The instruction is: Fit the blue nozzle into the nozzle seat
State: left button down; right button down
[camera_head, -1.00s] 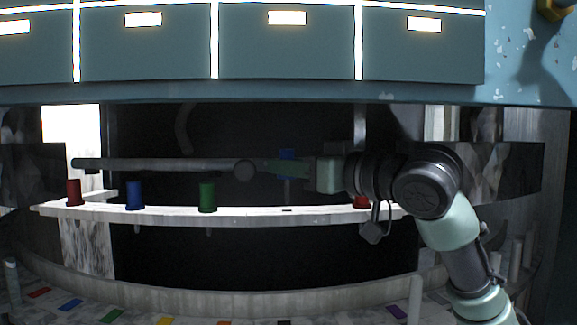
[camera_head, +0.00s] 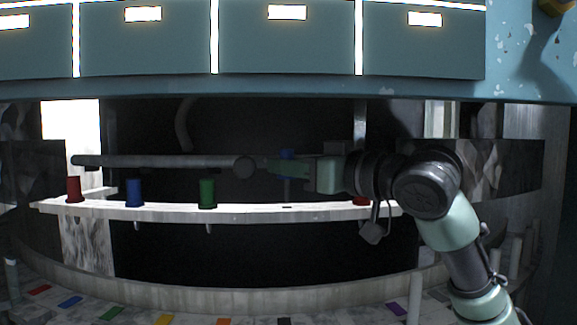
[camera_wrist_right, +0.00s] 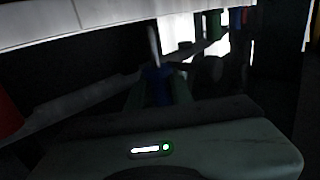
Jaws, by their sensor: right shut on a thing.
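My right gripper (camera_head: 285,168) is shut on a blue nozzle (camera_head: 287,155), held above the pale shelf rack (camera_head: 250,213), over a small dark hole (camera_head: 287,208). The nozzle's thin stem points down. The right wrist view shows the blue nozzle (camera_wrist_right: 156,85) between the fingers, with its pale stem showing. A second blue nozzle (camera_head: 134,193) stands in the rack at the left. I cannot tell which part is the nozzle seat. My left gripper is not in view.
A red nozzle (camera_head: 73,189) and a green nozzle (camera_head: 207,193) stand in the rack; another red one (camera_head: 361,200) is partly hidden by my arm. A grey horizontal bar (camera_head: 160,161) with a round end lies left of my gripper. Blue-grey cabinets (camera_head: 285,45) hang above.

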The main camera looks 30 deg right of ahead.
aim_at(288, 195)
jog(key=shift+f+b, duration=2)
jog(key=shift+f, duration=0.5)
jog(key=c, duration=1.2)
grip_release()
jog(key=shift+o, duration=0.2)
jog(key=shift+s+d+f+b, duration=0.1)
jog(key=shift+s+f+b, duration=0.05)
jog(key=shift+s+b, duration=0.2)
jog(key=b+v, duration=0.2)
jog(key=v, duration=0.5)
jog(key=shift+r, duration=0.2)
